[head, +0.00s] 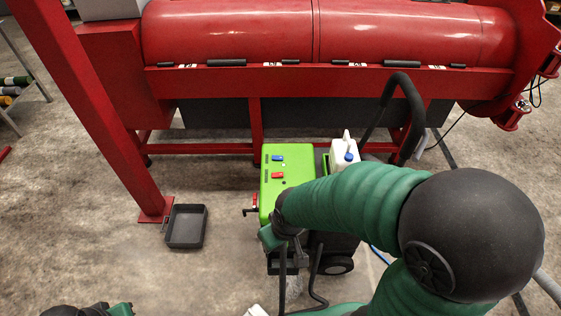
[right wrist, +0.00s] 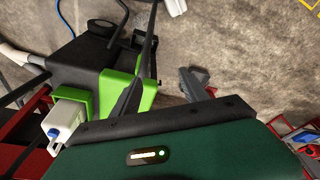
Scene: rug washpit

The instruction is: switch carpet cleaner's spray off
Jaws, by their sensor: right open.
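The carpet cleaner (head: 272,205) is a green and black wheeled machine in the middle of the head view. Its green top panel carries a blue switch (head: 277,158) and a red switch (head: 277,175). Which one is for the spray cannot be read. My right arm crosses in front of the cleaner and hides part of it; its fingers are not clear in the head view. In the right wrist view my right gripper (right wrist: 160,82) is open, fingers apart, near the cleaner's green body (right wrist: 143,97), with no switch visible between them. Only a piece of my left arm shows at the lower left.
A white bottle with a blue cap (head: 345,155) and a black handle (head: 405,110) stand at the cleaner's right. A red lever (head: 254,199) is on its left side. A black tray (head: 186,226) lies beside a red post (head: 95,100). A large red machine (head: 230,35) fills the back.

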